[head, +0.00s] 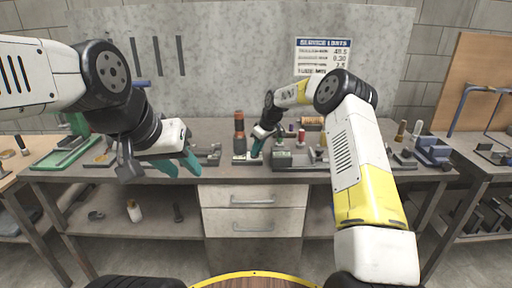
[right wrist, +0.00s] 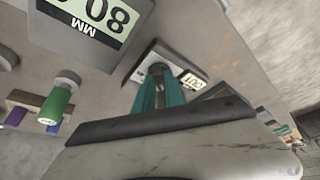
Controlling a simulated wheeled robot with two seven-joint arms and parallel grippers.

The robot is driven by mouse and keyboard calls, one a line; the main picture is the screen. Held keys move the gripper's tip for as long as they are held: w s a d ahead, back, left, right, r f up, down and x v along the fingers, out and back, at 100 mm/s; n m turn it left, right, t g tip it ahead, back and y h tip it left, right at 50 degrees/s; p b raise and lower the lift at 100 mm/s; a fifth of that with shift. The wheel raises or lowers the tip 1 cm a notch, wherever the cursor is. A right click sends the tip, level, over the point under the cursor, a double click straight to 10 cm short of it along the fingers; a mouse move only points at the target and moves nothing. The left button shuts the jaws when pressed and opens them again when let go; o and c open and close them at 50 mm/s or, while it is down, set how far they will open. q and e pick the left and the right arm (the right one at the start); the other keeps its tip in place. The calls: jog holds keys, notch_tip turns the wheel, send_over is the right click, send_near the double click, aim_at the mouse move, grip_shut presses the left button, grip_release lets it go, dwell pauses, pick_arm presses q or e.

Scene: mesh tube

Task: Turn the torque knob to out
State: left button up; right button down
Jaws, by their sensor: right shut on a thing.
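My right gripper (head: 257,146) is at the workbench, left of the grey device. In the right wrist view its teal fingers (right wrist: 158,90) are shut on the torque knob (right wrist: 158,68), a small dark grey piece mostly hidden between them. The knob sits on a light plate, beside a pale label reading OUT (right wrist: 191,80). Which way the knob points cannot be told. My left gripper (head: 190,161) hangs in front of the bench's left part, away from the knob; its teal fingers overlap, so its opening is unclear.
A digital MM display (right wrist: 88,20) and a green cylinder (right wrist: 56,104) are near the right gripper. A dark and orange bottle-like object (head: 239,130) stands just left of it. A service sheet (head: 322,57) hangs on the back panel. Drawers (head: 252,198) are below the bench top.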

jog(key=shift+w+d+n, duration=0.1)
jog(key=shift+n, duration=0.8)
jog(key=shift+g, duration=0.3)
jog(key=c, duration=1.4)
grip_release()
jog(key=v, duration=0.7)
jog(key=shift+d+r, duration=0.25)
jog(key=shift+r, duration=0.1)
